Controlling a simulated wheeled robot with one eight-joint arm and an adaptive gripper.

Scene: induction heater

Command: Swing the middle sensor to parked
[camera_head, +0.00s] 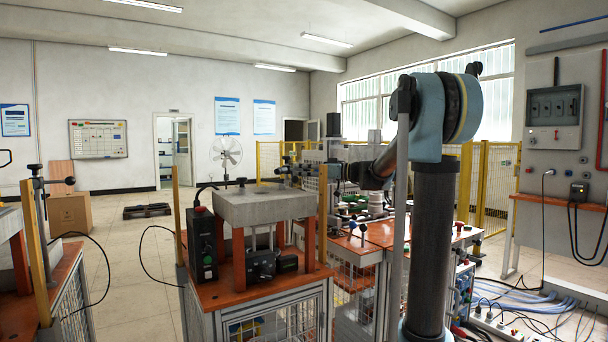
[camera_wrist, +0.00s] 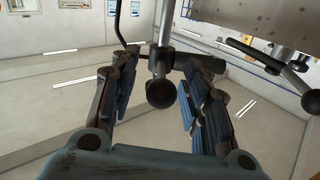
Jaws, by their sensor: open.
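My gripper (camera_wrist: 158,62) is open in the wrist view, with one finger on each side of a black ball knob (camera_wrist: 161,93). The knob sits at the end of a metal rod (camera_wrist: 166,28), with a visible gap to each finger. I cannot tell for sure which sensor this knob belongs to. In the head view my gripper (camera_head: 288,170) is small and dark, above the back right of the grey block-topped station (camera_head: 265,207). A thin dark sensor arm (camera_head: 215,185) runs along that block's back left. The sensor's joint is partly hidden near my gripper.
Another lever with a black ball (camera_wrist: 312,101) is at the wrist view's right, beside a grey slab (camera_wrist: 260,15). A black control box (camera_head: 202,245) stands at the station's left. Another sensor post (camera_head: 38,195) is at far left. Open floor (camera_head: 135,260) lies between the stations.

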